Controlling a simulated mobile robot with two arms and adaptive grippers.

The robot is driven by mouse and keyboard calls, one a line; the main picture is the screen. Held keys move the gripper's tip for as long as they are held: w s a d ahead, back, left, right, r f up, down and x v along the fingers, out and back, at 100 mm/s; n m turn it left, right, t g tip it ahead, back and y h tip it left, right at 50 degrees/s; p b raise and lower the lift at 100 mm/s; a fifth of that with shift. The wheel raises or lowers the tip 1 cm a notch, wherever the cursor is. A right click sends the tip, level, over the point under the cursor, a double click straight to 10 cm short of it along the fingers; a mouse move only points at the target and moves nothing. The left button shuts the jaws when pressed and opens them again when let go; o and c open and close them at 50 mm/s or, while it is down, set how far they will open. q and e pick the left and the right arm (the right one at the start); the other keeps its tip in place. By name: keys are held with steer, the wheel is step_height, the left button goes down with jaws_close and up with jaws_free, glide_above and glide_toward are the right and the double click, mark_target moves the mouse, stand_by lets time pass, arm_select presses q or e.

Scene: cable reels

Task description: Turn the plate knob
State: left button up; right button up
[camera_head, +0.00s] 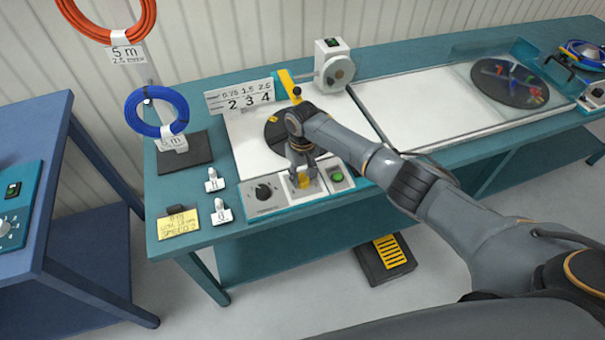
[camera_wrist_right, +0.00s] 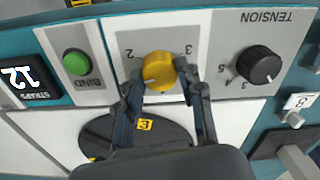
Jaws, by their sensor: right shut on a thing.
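The yellow plate knob (camera_wrist_right: 158,70) sits on a light grey panel in the right wrist view, with a 2 and a 3 printed around it. A pale pointer mark shows on its lower left in that view. My right gripper (camera_wrist_right: 163,86) has a finger on each side of the knob and is shut on it. In the head view my right gripper (camera_head: 302,176) comes down from above onto the front panel, and the yellow knob (camera_head: 303,182) shows only partly beneath it. My left gripper is not in view.
The black tension knob (camera_wrist_right: 259,64) and the green BIND button (camera_wrist_right: 77,62) flank the yellow knob. A dark round plate (camera_wrist_right: 105,138) lies behind it. Small white labelled tags (camera_head: 214,182) stand left of the panel. A white board (camera_head: 430,105) extends right.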

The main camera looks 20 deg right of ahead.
mark_target(302, 178)
steer(key=n, duration=0.3)
steer(key=shift+n, duration=0.4)
steer(key=n, duration=0.8)
steer(key=shift+n+b, duration=0.3)
steer(key=shift+n, duration=1.5)
steer(key=o, duration=1.2)
steer(key=shift+c, duration=0.2)
steer(key=shift+r, duration=0.1)
step_height(302, 178, up, 12)
